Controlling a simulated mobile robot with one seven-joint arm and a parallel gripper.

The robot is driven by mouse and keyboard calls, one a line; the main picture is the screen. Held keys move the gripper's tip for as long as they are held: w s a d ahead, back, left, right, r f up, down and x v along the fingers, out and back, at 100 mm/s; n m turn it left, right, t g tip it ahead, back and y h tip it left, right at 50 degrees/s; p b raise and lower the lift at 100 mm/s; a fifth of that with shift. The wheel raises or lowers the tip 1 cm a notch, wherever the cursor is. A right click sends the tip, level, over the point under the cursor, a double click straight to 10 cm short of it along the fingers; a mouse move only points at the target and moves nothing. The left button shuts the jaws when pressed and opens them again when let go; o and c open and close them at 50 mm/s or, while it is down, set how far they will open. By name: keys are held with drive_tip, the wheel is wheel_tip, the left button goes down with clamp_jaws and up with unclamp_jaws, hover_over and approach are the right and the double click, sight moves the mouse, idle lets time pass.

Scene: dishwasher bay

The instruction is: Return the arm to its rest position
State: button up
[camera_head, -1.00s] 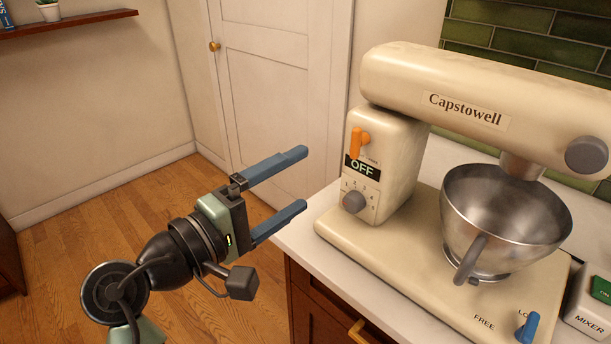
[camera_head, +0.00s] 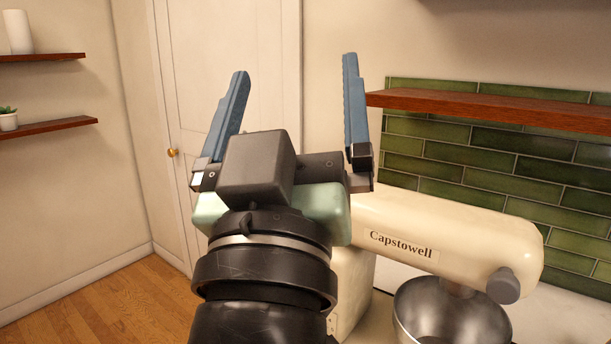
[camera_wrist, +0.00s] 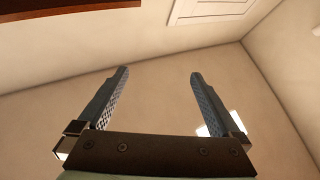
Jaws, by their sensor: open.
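My gripper (camera_head: 290,110) is raised in the middle of the head view, its two blue fingers spread wide and pointing up. Nothing is between them. The black wrist of my arm fills the lower middle of the head view and hides part of the mixer.
A cream stand mixer (camera_head: 450,240) with a metal bowl (camera_head: 450,315) stands at the lower right, behind my arm. A wooden shelf (camera_head: 490,108) juts out at the right over green tiles. A white door (camera_head: 205,60) and two small shelves are at the left.

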drive_tip(key=s+d+r+m+t+y, duration=0.1)
drive_tip(key=s+r+t, duration=0.1)
drive_tip(key=s+r, duration=0.4)
drive_tip(key=shift+r+t+y+p, duration=0.15)
drive_tip(key=shift+t+y+p, duration=0.15)
drive_tip(key=shift+y+p, duration=0.1)
